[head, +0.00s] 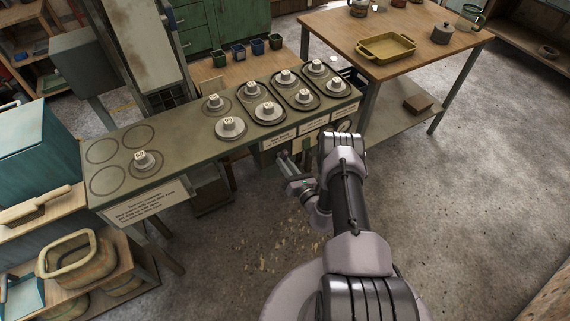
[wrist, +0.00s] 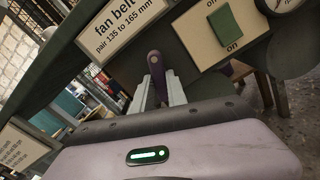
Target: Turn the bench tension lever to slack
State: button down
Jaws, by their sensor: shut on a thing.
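The tension lever (wrist: 156,66) is a dark purple handle with a rounded end. It stands up between the two pale fingers of my gripper (wrist: 159,90) in the wrist view. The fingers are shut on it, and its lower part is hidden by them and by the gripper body. In the head view, my gripper (head: 287,166) is at the front edge of the bench (head: 190,145), below the labels. The lever is too small and too covered there to tell its angle.
In the wrist view, a fan belt label (wrist: 122,24) is left of the lever and a green off/on switch (wrist: 232,44) is right. Several round weights sit on the bench top. A wooden table (head: 400,30) stands at the back right. Floor on the right is clear.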

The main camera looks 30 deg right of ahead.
jog(key=shift+f+n, duration=0.1)
jog(key=shift+n, duration=2.1)
jog(key=c, duration=1.3)
grip_release()
jog(key=shift+d, duration=0.1)
jog(key=s+p, duration=0.2)
jog(key=s, duration=0.3)
jog(key=s+p, duration=0.2)
jog(key=s, duration=0.4)
jog(key=s+p, duration=0.2)
jog(key=s, duration=0.4)
jog(key=shift+s+d, duration=0.25)
jog(key=shift+w, duration=0.1)
